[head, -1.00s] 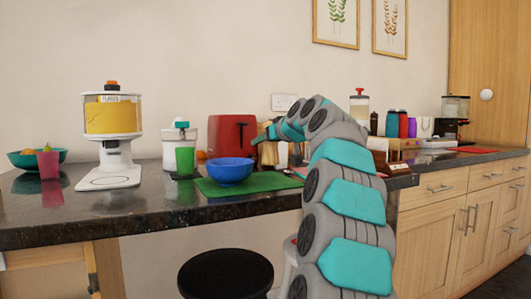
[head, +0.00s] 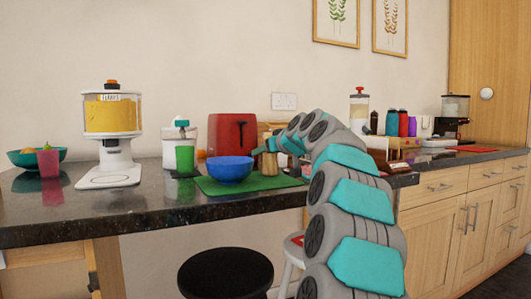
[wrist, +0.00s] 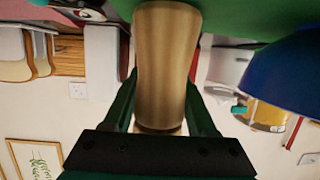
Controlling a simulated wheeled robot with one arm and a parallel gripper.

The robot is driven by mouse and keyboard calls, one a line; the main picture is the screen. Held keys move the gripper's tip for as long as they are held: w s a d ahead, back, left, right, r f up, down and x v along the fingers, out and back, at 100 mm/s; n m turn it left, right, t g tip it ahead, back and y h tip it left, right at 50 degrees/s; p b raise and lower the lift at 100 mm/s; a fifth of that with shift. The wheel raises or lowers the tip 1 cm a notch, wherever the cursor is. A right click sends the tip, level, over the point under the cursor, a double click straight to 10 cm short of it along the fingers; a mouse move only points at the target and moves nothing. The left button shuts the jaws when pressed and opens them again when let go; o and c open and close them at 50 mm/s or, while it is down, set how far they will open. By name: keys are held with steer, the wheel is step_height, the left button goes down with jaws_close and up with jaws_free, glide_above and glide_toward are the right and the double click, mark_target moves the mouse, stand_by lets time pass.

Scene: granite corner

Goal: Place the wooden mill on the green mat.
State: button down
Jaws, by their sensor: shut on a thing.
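The wooden mill (head: 270,164) is a light brown, waisted cylinder, upright at the right rear part of the green mat (head: 215,188), just right of the blue bowl. My gripper (head: 268,150) is shut on the mill, with a finger on either side of it. In the wrist view, which is upside down, the mill (wrist: 166,60) fills the middle between the fingers, and its far end overlaps the green mat (wrist: 225,18). I cannot tell whether its base touches the mat.
The blue bowl (head: 230,169) stands on the mat close to the mill. A green cup (head: 185,160), a red toaster (head: 228,134) and a white canister (head: 172,145) stand behind and left. The right front part of the mat is bare.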

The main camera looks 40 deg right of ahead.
steer(key=shift+f, duration=0.1)
steer(key=shift+c, duration=1)
jaws_free()
steer(key=shift+r, duration=0.25)
steer(key=v, duration=1.2)
steer(key=shift+b, duration=0.4)
steer(key=shift+s, duration=0.1)
